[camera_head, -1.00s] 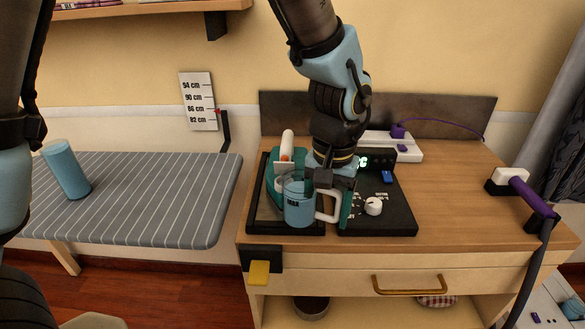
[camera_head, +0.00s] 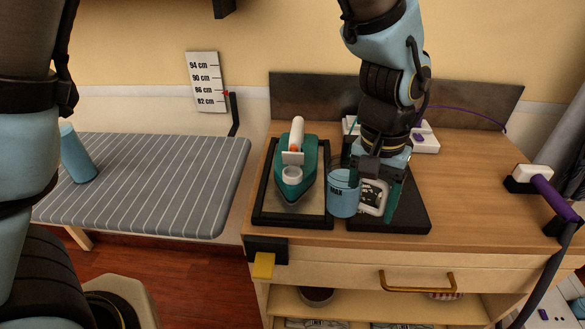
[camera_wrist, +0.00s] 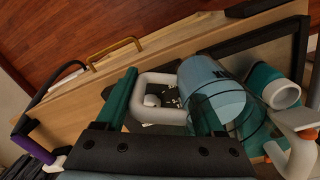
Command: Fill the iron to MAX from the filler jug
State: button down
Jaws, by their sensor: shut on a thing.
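The filler jug (camera_head: 342,203) is light blue and see-through, with a MAX mark and a white loop handle. It is about upright, just right of the iron's front end. My gripper (camera_head: 380,192) is shut on the jug's handle; the wrist view shows its teal fingers astride the handle (camera_wrist: 150,78), beside the jug's body (camera_wrist: 208,88). The iron (camera_head: 309,157) is teal with a white grip and a round white filler cup (camera_head: 292,174). It lies on a black-framed rest (camera_head: 259,205), left of my gripper. The water level inside the iron cannot be made out.
A black control panel (camera_head: 415,215) lies under my gripper. A white power strip (camera_head: 428,142) is at the back. A striped ironing board (camera_head: 165,180) with a blue cylinder (camera_head: 78,155) stands left.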

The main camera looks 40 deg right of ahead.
aim_at(360, 185)
jog(key=shift+w+a+r+g+h, duration=0.15)
jog(key=shift+w+r+g+h, duration=0.2)
jog(key=shift+r+g, duration=0.4)
jog(key=shift+w+f, duration=0.1)
jog(key=shift+w, duration=0.1)
jog(key=shift+w+a+g+h+b, duration=0.2)
jog(key=shift+w+g+h+b, duration=0.2)
jog(key=shift+g, duration=0.45)
jog(key=shift+w+a+r+g+h, duration=0.15)
jog(key=shift+w+r+g, duration=0.1)
jog(key=shift+r+g, duration=0.25)
jog(key=shift+w+a+r+g+h, duration=0.1)
jog(key=shift+w+r+g, duration=0.2)
jog(key=shift+r, duration=0.6)
jog(key=shift+w+a+r+g+h+p, duration=0.15)
jog(key=shift+w+r+g+p, duration=0.2)
jog(key=shift+r, duration=0.3)
jog(key=shift+w+a+r+g+h+p, duration=0.15)
jog(key=shift+w+r+g+p, duration=0.1)
jog(key=shift+r+g, duration=0.3)
jog(key=shift+w+a+r+g+h, duration=0.1)
jog(key=shift+w+r+g+h, duration=0.1)
jog(key=shift+r+g, duration=0.4)
jog(key=shift+w+r+g+h, duration=0.2)
jog(key=shift+w+r+g, duration=0.05)
jog(key=shift+r+g, duration=0.25)
jog(key=shift+w+a+r+g+h, duration=0.1)
jog(key=shift+w+r+g+h, duration=0.1)
jog(key=shift+r+g, duration=0.4)
dwell(1.9)
